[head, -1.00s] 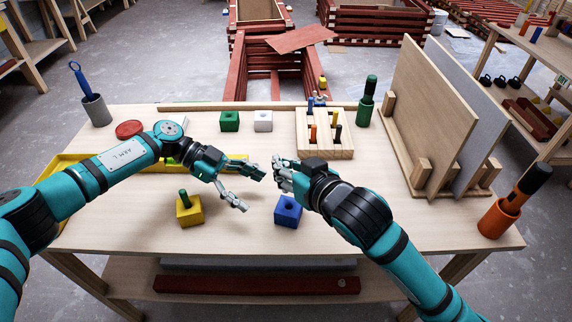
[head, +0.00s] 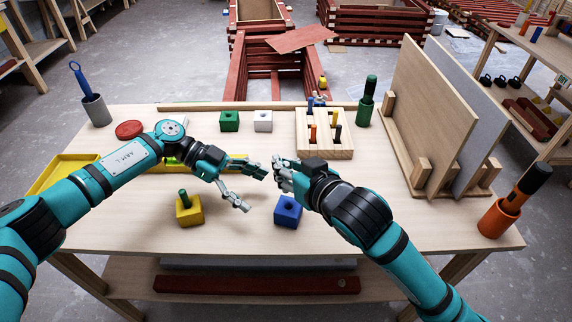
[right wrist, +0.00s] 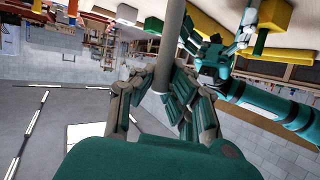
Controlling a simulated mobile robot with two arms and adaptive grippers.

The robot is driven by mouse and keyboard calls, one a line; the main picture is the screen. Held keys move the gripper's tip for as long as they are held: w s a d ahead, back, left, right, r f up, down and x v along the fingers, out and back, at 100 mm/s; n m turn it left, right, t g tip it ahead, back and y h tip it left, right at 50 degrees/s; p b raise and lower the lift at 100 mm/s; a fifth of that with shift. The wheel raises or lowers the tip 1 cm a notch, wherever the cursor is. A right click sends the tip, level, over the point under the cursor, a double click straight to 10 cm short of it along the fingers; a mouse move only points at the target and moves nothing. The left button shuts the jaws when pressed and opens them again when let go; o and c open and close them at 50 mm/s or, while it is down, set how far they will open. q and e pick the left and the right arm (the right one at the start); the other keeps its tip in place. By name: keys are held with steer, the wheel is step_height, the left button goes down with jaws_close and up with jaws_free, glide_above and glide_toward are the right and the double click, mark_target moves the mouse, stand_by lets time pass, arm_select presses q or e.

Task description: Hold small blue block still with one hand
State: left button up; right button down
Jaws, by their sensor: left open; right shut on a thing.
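The small blue block (head: 288,212) sits on the bench with a dark hole in its top. No gripper touches it. My right gripper (head: 280,170) is above and behind it, fingers closed. In the right wrist view my right gripper (right wrist: 155,88) is shut on a pale grey rod (right wrist: 172,35); the head view largely hides this rod. My left gripper (head: 254,190) is open and empty, left of the blue block and close to my right gripper. It also shows in the right wrist view (right wrist: 222,48).
A yellow block (head: 189,212) with a green peg stands left of the blue block. Green (head: 229,121) and white (head: 263,121) blocks stand at the back. A wooden peg block (head: 325,148) is behind my right gripper.

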mark_target(284, 208)
arm_select(q)
steer(key=x, duration=0.9)
steer(key=shift+s+d, duration=0.1)
steer(key=shift+d, duration=0.05)
steer(key=c, duration=1)
stand_by(0.4)
steer(key=o, duration=0.9)
steer(key=shift+o, duration=0.2)
steer(key=c, duration=1.2)
steer(key=shift+o, duration=0.2)
